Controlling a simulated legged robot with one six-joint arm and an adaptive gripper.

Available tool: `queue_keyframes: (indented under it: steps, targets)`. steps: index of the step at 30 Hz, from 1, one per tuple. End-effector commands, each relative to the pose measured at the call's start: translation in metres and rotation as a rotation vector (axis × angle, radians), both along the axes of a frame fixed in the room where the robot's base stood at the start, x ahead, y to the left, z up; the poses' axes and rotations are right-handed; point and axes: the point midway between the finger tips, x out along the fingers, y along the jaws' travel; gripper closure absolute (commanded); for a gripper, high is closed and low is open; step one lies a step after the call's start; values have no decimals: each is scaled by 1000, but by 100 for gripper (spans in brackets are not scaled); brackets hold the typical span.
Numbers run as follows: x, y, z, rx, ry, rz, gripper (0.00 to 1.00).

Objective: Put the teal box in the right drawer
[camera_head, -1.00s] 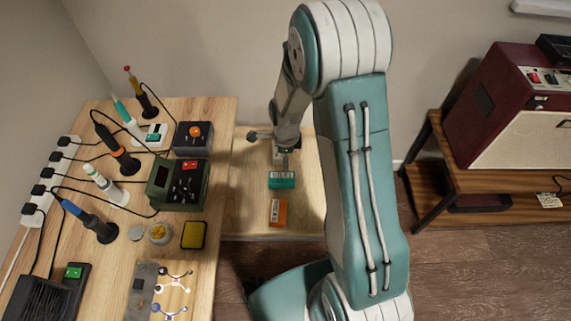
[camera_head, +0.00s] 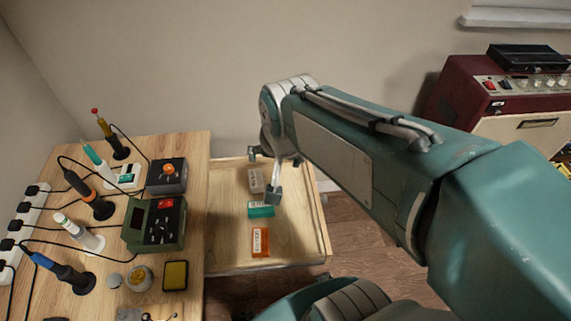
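The teal box (camera_head: 260,211) lies in the open wooden drawer (camera_head: 230,240) on the right side of the bench. It sits between a grey-white box (camera_head: 256,180) and an orange box (camera_head: 260,242), with small gaps between them. My gripper (camera_head: 264,174) is over the back part of the drawer, with its fingers spread wide and nothing visible held between them. One finger is near the back wall; the other overlaps the view just above the teal box. Whether that finger touches anything cannot be told.
The workbench (camera_head: 195,235) at left holds soldering irons, a green power unit (camera_head: 155,224), a dark box with an orange knob (camera_head: 167,176) and a yellow sponge (camera_head: 175,275). A maroon amplifier (camera_head: 490,90) stands at right. The drawer's right and front parts are clear.

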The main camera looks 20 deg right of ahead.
Motion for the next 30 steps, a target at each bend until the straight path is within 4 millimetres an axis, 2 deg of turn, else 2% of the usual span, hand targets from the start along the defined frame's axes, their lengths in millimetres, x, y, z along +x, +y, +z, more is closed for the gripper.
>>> queue_keyframes:
  steps: [1,6,10,14,30]
  targets:
    - [-13,1,10,-29,-31,73,0]
    - [-51,2,29,-131,-92,306,0]
    - [-68,2,34,-184,-118,412,0]
    - [-73,2,35,-201,-124,447,0]
    - [-72,2,35,-200,-124,445,0]
